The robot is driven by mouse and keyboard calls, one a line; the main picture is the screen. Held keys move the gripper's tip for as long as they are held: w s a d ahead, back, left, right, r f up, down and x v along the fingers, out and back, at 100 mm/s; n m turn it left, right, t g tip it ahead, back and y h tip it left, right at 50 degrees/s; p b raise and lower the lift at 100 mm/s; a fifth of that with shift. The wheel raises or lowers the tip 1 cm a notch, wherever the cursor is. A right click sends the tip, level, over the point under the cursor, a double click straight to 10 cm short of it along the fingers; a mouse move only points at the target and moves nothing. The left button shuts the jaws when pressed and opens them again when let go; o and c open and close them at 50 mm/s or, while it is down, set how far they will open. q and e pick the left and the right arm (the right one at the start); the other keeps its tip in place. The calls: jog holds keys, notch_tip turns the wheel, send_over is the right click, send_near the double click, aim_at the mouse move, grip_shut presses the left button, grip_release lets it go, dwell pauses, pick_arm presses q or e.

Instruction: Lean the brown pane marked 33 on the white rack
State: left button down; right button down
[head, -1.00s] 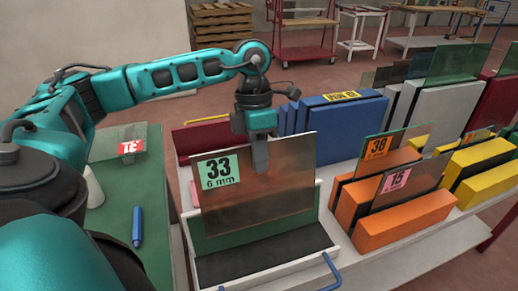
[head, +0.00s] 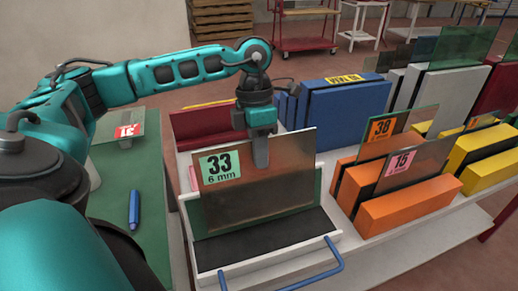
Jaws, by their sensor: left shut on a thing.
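The brown pane marked 33 (head: 275,170), with a green label, is upright in a white-framed tray. Its lower edge is at the tray's green board; I cannot tell whether it touches the bottom. My left gripper (head: 260,152) is shut on the pane's top edge, near its middle. The white rack (head: 449,100) stands at the back right, with a green pane and darker panes at it. My right gripper is not in view.
The white tray (head: 215,277) has a black floor and a blue handle (head: 325,266). Blue (head: 345,112), orange (head: 408,212) and yellow (head: 482,170) racks lie right of it; the orange one holds panes 38 and 15. A green table (head: 112,210) with a blue marker is at left.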

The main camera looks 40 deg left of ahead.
pick_arm(q)
jog(key=shift+a+b+x, duration=0.15)
jog(key=shift+b+x, duration=0.4)
jog(key=shift+x, duration=0.25)
jog(key=shift+a+b+x, duration=0.15)
jog(key=shift+b+x, duration=0.4)
jog(key=shift+x, duration=0.25)
jog(key=shift+w+f, duration=0.2)
jog(key=shift+f, duration=0.1)
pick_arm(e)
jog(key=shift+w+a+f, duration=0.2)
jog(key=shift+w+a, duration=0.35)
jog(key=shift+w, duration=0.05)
pick_arm(q)
jog(key=shift+f+b, duration=0.4)
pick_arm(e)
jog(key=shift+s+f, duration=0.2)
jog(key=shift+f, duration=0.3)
pick_arm(q)
jog(key=c, duration=1.2)
grip_release()
jog(key=shift+o, duration=0.5)
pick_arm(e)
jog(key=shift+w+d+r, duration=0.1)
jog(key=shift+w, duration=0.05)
pick_arm(q)
jog(key=shift+f, duration=0.1)
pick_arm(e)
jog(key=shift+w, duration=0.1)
